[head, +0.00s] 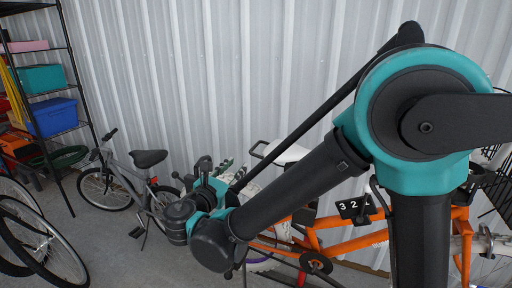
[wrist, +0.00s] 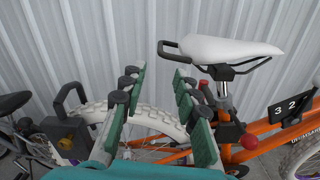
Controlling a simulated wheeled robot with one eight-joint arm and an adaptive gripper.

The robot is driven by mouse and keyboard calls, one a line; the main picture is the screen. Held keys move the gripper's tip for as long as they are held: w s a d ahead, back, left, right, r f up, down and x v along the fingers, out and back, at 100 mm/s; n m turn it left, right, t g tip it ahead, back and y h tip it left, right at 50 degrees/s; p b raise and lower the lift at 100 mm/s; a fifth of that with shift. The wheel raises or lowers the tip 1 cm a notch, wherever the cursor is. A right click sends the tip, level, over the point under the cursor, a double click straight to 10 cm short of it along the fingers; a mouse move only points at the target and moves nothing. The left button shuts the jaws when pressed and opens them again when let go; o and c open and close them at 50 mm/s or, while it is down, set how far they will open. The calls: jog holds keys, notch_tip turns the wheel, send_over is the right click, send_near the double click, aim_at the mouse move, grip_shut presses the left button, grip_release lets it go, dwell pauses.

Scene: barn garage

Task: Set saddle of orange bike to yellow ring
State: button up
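The orange bike (head: 350,245) stands along the wall, partly hidden behind my arm in the head view. Its white saddle (head: 290,153) shows behind the arm. In the wrist view the saddle (wrist: 225,48) sits on a dark and silver seatpost (wrist: 221,88), right of my gripper (wrist: 160,82). My gripper is open and empty, with its green-padded fingers spread apart. The saddle and post are outside the fingers, beyond the right one. I cannot make out a yellow ring; the lower post is partly hidden.
A small grey bike (head: 145,180) with a black saddle stands left of my gripper. Another bike's wheel (head: 40,240) is at the front left. A black shelf (head: 78,110) with bins stands at the far left. The corrugated wall (head: 220,60) is close behind the bikes.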

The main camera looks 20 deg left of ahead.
aim_at(260, 141)
jog(key=w, duration=1)
jog(key=w+d, duration=0.1)
jog(key=w, duration=0.4)
jog(key=shift+w+d, duration=0.1)
jog(key=shift+c, duration=0.5)
grip_shut()
